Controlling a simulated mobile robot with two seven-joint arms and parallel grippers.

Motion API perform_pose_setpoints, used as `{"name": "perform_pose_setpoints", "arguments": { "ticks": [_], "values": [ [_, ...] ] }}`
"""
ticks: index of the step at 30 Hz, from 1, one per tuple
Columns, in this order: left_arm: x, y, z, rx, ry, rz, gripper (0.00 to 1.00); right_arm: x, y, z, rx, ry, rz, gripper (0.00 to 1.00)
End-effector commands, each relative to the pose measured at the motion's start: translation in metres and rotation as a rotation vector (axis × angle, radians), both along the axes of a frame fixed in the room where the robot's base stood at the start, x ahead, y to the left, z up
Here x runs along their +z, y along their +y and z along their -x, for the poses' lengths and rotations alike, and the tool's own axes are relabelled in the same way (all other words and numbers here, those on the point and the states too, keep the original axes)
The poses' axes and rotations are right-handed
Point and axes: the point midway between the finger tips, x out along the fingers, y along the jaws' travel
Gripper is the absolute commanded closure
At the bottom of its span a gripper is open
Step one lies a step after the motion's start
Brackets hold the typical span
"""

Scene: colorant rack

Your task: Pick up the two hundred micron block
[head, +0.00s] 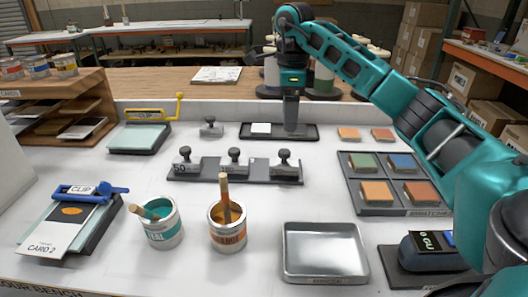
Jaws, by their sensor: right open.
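A dark rack (234,180) in the middle of the table holds three grey blocks with round knobs: a left one (186,165) marked 50, a middle one (234,163) and a right one (283,168). The numbers on the middle and right blocks are too small to read. A lone knobbed block (211,130) stands behind the rack. I cannot tell which is the two hundred micron block. My right gripper (291,126) points down at the right part of a dark tray (256,137) holding a white piece, apart from the blocks. It is open. My left gripper is out of view.
In front stand a teal paint can (162,231), an orange paint can (227,235) and an empty metal tray (324,271). A swatch tray (384,208) lies right, clipboards left. White table shows between the rack and the metal tray.

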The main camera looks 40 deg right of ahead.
Motion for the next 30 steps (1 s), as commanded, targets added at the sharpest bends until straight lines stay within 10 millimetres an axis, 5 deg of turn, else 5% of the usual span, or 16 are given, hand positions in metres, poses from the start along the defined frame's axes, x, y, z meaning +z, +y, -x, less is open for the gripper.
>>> {"name": "perform_pose_setpoints", "arguments": {
  "ticks": [30],
  "values": [
    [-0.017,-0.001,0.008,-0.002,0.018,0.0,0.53,-0.124,0.003,-0.001,0.0,0.0,-0.001,0.32]
  ]
}}
